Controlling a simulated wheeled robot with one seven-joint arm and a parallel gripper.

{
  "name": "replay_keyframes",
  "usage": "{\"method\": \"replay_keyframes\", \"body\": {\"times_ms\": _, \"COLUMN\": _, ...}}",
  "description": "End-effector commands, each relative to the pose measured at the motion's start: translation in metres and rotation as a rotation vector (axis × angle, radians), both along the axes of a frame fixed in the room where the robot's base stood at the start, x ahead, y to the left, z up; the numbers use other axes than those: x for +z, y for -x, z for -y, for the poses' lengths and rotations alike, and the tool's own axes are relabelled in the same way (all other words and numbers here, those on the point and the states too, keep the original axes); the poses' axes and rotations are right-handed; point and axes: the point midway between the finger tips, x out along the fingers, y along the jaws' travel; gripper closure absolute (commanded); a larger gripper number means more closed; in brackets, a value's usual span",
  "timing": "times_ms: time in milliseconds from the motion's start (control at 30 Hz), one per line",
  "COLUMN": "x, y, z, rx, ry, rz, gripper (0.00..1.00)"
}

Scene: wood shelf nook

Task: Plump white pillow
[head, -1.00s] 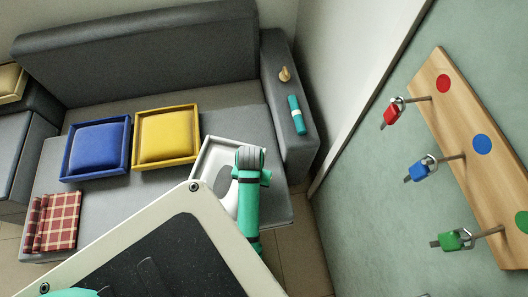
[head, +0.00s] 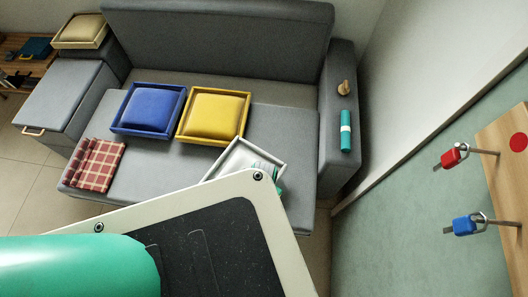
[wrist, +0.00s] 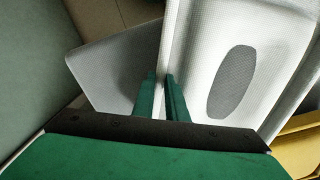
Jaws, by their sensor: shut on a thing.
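A white square frame (head: 262,150) lies at the front right of the grey sofa seat, partly hidden behind my own body. In the wrist view, a white woven-looking surface (wrist: 272,45) with a grey oval (wrist: 232,82) lies inside its wall. I cannot tell whether this surface is the pillow or the frame's floor. My gripper (wrist: 161,80) is at the frame's left wall in the wrist view and appears shut on that thin wall. In the head view only small green parts of it show by the frame.
A blue cushion (head: 150,110) and a yellow cushion (head: 215,116) sit in matching frames on the sofa (head: 290,130). A red plaid cloth (head: 97,164) lies at the left. The armrest holds a teal roll (head: 346,130). Padlocks hang from a board (head: 505,165) at right.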

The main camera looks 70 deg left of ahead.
Motion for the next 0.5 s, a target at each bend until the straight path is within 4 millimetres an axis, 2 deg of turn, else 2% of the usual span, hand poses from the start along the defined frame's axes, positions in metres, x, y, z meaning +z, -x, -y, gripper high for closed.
{"method": "replay_keyframes", "body": {"times_ms": 133, "x": 0.013, "y": -0.001, "z": 0.0, "rx": -0.001, "ry": -0.001, "rz": 0.001, "gripper": 1.0}}
{"method": "replay_keyframes", "body": {"times_ms": 400, "x": 0.07, "y": -0.001, "z": -0.001, "rx": 0.0, "ry": -0.003, "rz": 0.002, "gripper": 1.0}}
{"method": "replay_keyframes", "body": {"times_ms": 500, "x": 0.084, "y": -0.001, "z": 0.0, "rx": 0.001, "ry": -0.001, "rz": 0.001, "gripper": 1.0}}
